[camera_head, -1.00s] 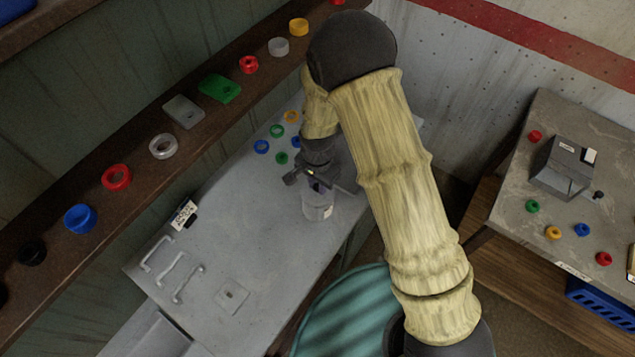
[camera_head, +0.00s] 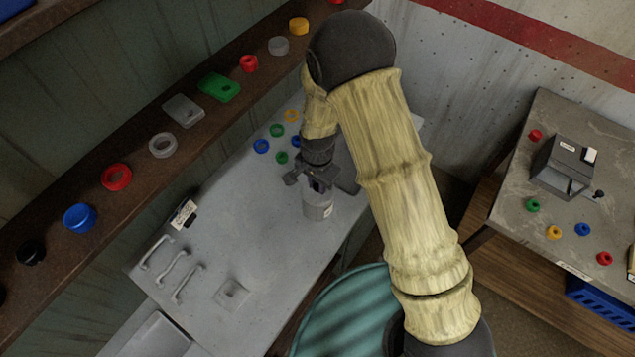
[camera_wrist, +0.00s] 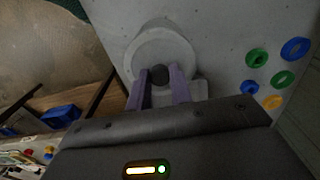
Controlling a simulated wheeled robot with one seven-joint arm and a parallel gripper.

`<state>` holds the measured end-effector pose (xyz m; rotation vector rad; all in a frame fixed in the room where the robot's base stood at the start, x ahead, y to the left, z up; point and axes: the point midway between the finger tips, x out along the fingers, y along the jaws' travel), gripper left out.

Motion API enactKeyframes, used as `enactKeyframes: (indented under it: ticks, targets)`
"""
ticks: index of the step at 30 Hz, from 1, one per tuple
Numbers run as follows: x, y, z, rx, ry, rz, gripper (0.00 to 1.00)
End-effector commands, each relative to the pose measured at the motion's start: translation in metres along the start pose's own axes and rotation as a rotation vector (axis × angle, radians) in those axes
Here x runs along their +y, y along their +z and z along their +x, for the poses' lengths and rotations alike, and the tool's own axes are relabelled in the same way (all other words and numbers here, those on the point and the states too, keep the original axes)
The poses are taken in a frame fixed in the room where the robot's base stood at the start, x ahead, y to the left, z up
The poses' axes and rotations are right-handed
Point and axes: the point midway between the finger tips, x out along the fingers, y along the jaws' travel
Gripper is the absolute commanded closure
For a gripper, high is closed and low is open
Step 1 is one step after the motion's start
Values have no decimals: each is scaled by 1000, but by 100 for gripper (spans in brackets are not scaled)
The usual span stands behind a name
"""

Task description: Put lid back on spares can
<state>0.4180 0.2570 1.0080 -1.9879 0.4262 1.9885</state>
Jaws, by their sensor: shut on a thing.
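The spares can (camera_head: 318,206) is a small grey cylinder with a pale label, standing upright on the grey bench top. My gripper (camera_head: 319,184) is right above the can, pointing down. In the wrist view, my gripper (camera_wrist: 160,82) has its two purple fingers shut on the dark round knob (camera_wrist: 160,74) of the lid. The pale round lid (camera_wrist: 160,48) shows beyond the fingers, over the can. I cannot tell whether the lid is fully seated on the rim.
Several coloured rings (camera_head: 277,130) lie on the bench (camera_head: 225,225) behind the gripper. Metal handles (camera_head: 172,268) and a small square plate (camera_head: 231,293) are at its near left. A brown shelf (camera_head: 140,150) with rings and blocks runs along the wall. A side table (camera_head: 510,190) stands right.

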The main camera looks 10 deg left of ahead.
Motion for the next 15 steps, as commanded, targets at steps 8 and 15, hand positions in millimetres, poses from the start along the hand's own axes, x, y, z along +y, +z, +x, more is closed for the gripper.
enactKeyframes:
  ticks: [8,15]
  targets:
    - [0,0,0,0,0,1,100]
    - [0,0,0,0,0,0,59]
